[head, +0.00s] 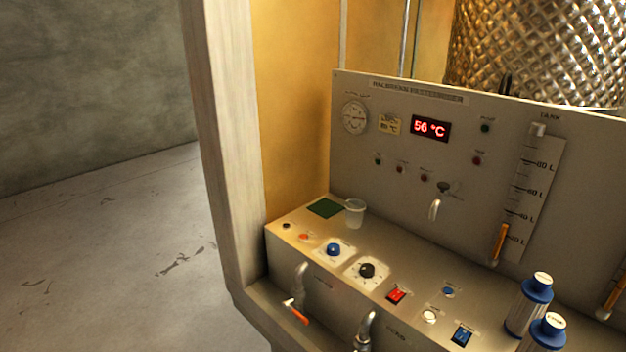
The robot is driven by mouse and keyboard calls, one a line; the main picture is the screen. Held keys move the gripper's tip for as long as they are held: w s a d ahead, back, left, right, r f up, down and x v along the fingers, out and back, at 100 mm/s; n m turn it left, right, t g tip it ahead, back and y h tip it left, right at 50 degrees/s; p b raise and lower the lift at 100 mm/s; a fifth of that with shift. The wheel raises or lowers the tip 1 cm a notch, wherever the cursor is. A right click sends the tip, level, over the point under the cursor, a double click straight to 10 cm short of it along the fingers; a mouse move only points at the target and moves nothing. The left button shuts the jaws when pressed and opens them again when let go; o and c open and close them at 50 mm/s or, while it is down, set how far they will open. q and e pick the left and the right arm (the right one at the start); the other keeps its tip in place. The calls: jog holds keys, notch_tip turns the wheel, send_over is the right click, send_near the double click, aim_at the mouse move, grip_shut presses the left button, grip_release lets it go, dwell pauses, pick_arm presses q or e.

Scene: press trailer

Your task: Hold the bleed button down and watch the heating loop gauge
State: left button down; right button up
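A round white dial gauge (354,117) is at the upper left of the upright grey panel; its label and reading are too small to read. On the sloping console below are a large blue round button (333,249), a small black button (286,226), an orange button (304,237), a white button (429,316) and a small blue button (448,291). Their labels are not legible, so I cannot tell which is the bleed button. Nothing touches any of them. Neither of my grippers is in view.
A clear cup (355,213) stands beside a green pad (325,208) on the console. A black knob (367,270), red switch (397,296) and blue-capped bottles (529,303) are nearby. The red display (430,128) reads 56 °C. A post (223,150) stands left; floor beyond is clear.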

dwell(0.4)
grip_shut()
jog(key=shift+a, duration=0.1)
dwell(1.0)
